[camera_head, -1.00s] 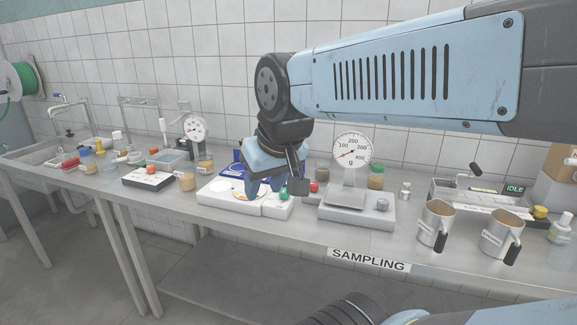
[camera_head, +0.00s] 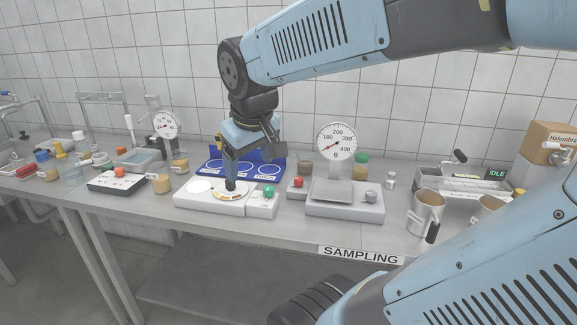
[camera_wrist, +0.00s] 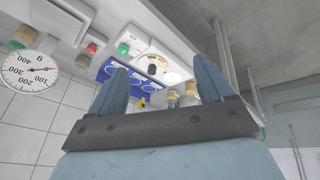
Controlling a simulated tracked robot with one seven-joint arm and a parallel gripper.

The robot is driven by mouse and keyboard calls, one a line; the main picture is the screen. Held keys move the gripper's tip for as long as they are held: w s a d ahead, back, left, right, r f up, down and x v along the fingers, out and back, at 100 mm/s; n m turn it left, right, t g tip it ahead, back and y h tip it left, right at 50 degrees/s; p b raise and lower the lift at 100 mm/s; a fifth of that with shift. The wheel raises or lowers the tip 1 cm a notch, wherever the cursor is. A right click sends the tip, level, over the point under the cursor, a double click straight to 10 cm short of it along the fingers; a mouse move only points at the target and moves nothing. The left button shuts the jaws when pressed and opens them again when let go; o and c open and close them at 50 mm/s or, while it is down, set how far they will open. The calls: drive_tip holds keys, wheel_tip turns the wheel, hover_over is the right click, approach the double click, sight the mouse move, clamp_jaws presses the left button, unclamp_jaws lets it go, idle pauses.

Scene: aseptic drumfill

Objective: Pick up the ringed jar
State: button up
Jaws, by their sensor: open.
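Several small jars with tan contents stand on the bench. One jar (camera_head: 162,183) is by the black box, another (camera_head: 180,165) is behind it, and a green-lidded jar (camera_head: 361,166) is behind the dial scale. I cannot tell which jar is ringed. My gripper (camera_head: 230,178) points down over the white dial unit, in front of the blue board (camera_head: 266,172) with ring marks. In the wrist view my gripper (camera_wrist: 160,84) has its two fingers wide apart with nothing held. Jars (camera_wrist: 172,99) show small between the fingers there, well beyond the tips.
The white dial unit (camera_head: 190,199) has a green button (camera_head: 268,191). The scale (camera_head: 345,208) stands to its right, with a red button (camera_head: 298,182) beside it. A metal jug (camera_head: 427,210) is farther right. The black box (camera_head: 116,184) is left. The front bench strip is narrow but clear.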

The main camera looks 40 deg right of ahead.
drive_tip(key=o, duration=0.3)
drive_tip(key=w+d+f+n+h, duration=0.1)
drive_tip(key=w+d, duration=0.2)
drive_tip(key=w+d+f+n+g+h, duration=0.1)
drive_tip(key=w+d, duration=0.2)
drive_tip(key=w+d+f+n+g+h, duration=0.1)
drive_tip(key=w+d, duration=0.1)
drive_tip(key=w, duration=0.1)
drive_tip(key=shift+w+d, duration=0.15)
drive_tip(key=shift+d, duration=0.25)
drive_tip(key=n+g+h, duration=0.2)
drive_tip(key=n+h, duration=0.7)
drive_tip(key=n, duration=0.5)
approach(305, 164)
drive_tip(key=w, duration=0.1)
drive_tip(key=w+a, duration=0.1)
drive_tip(key=shift+w+a, duration=0.25)
drive_tip(key=shift+a, duration=0.05)
drive_tip(key=shift+w+d+f, duration=0.1)
drive_tip(key=shift+d+f, duration=0.1)
drive_tip(key=shift+d, duration=0.05)
drive_tip(key=shift+x, duration=6.75)
